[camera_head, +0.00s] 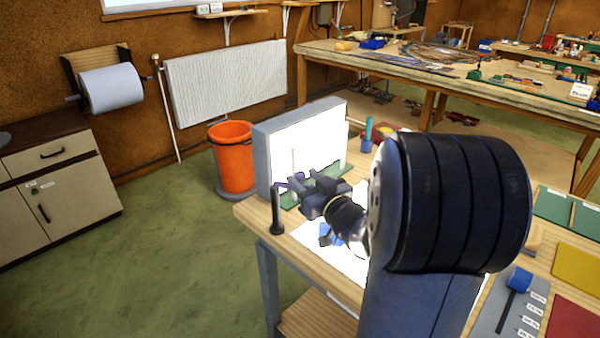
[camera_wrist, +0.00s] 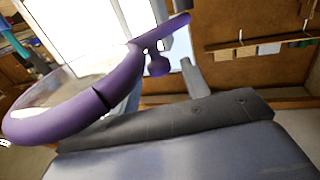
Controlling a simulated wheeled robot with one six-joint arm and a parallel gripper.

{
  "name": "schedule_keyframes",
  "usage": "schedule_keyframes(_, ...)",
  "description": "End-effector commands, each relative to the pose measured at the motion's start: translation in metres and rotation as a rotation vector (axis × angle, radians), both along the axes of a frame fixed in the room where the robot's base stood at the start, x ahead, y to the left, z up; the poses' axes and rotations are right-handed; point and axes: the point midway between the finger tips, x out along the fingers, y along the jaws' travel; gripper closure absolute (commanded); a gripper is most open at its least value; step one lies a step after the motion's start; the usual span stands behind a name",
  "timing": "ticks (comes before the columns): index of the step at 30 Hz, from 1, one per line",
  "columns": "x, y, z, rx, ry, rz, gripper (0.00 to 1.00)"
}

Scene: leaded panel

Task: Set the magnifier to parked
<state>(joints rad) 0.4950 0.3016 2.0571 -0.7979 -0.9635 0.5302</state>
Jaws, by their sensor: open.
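The magnifier (camera_wrist: 75,110) is a purple ring around a clear lens, with a short arm and a knob (camera_wrist: 157,64), large and close in the wrist view. In the head view only a small purple bit of it (camera_head: 282,186) shows beside my gripper (camera_head: 308,190), and the rest is hidden. My gripper is open over the near left part of the workbench, in front of the bright upright panel. The wrist view shows the ring close by; I cannot tell whether the jaws touch it.
A grey-framed light box (camera_head: 262,160) stands at the bench's back. A black post (camera_head: 277,212) stands by the left edge. Green strips, a lit white sheet and a blue item (camera_head: 328,235) lie close to my gripper. A grey board with a blue-headed lever (camera_head: 518,279) is at right.

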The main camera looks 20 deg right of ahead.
Motion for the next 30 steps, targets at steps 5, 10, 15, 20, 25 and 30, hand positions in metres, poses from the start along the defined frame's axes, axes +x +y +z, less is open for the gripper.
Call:
schedule_keyframes(5,0.022,0.003,0.000,0.000,0.000,0.002,0.55)
schedule_keyframes(10,0.028,0.004,0.000,-0.001,0.000,0.000,0.55)
schedule_keyframes(15,0.028,0.004,0.000,-0.001,0.000,-0.001,0.55)
schedule_keyframes(20,0.028,0.004,0.000,-0.001,0.000,0.000,0.64)
schedule_keyframes(25,0.028,0.004,0.000,-0.001,0.000,0.000,0.78)
schedule_keyframes(30,0.028,0.004,0.000,-0.001,0.000,0.000,0.92)
